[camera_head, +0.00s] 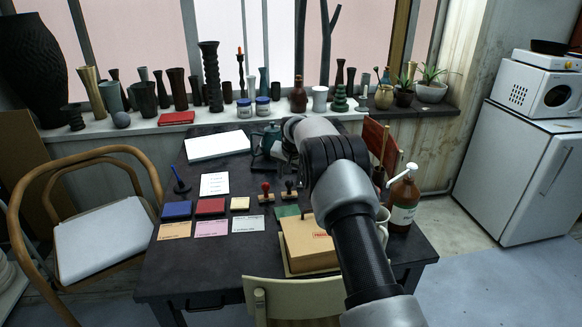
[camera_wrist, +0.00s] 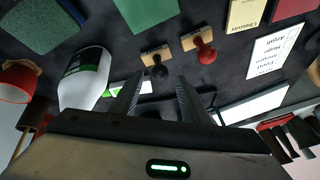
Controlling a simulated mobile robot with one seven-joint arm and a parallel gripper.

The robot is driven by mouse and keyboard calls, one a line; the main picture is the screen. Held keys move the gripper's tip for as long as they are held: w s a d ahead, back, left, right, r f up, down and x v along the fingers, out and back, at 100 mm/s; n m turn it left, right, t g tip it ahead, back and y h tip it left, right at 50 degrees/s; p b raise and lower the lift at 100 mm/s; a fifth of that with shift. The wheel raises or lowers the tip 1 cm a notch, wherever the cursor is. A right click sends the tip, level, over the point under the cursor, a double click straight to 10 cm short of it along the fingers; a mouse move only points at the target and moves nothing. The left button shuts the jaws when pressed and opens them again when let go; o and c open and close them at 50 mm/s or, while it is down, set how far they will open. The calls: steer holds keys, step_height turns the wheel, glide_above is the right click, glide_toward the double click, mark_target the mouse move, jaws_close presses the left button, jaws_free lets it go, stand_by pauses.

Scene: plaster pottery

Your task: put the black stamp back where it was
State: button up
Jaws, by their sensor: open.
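The black stamp (camera_head: 289,191) stands on the dark table just right of the red stamp (camera_head: 266,193). It has a wooden base and a black knob handle. In the wrist view the black stamp (camera_wrist: 158,67) shows just beyond my fingertips, roughly in line with the gap between them, with the red stamp (camera_wrist: 202,50) to its right. My gripper (camera_wrist: 160,80) is open with nothing between its fingers. In the head view my arm hides most of the gripper. I cannot tell how far above the stamp the fingertips are.
Blue (camera_head: 177,209), red (camera_head: 210,207) and cream (camera_head: 240,203) pads lie left of the stamps, with cards in front. A green pad (camera_head: 287,211) and a cardboard box (camera_head: 306,252) lie nearer the front. A pump bottle (camera_head: 403,205) stands at the right.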

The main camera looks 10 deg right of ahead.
steer(key=s+r+n, duration=0.1)
steer(key=s+r, duration=0.5)
steer(key=r, duration=0.4)
steer(key=s+r, duration=0.6)
steer(key=r, duration=0.3)
steer(key=s+r+n, duration=0.1)
steer(key=s+r, duration=0.3)
steer(key=s, duration=0.4)
steer(key=s+r+n, duration=0.1)
steer(key=s+r, duration=0.3)
steer(key=s, duration=0.3)
steer(key=s+f+n, duration=0.1)
steer(key=s+f, duration=0.1)
steer(key=s, duration=1.1)
steer(key=s+f+n, duration=0.2)
steer(key=s, duration=1.2)
step_height(320, 180, up, 12)
steer(key=g+p, duration=0.1)
steer(key=p, duration=1.5)
steer(key=shift+w+a+g, duration=0.15)
steer(key=shift+w+g, duration=0.15)
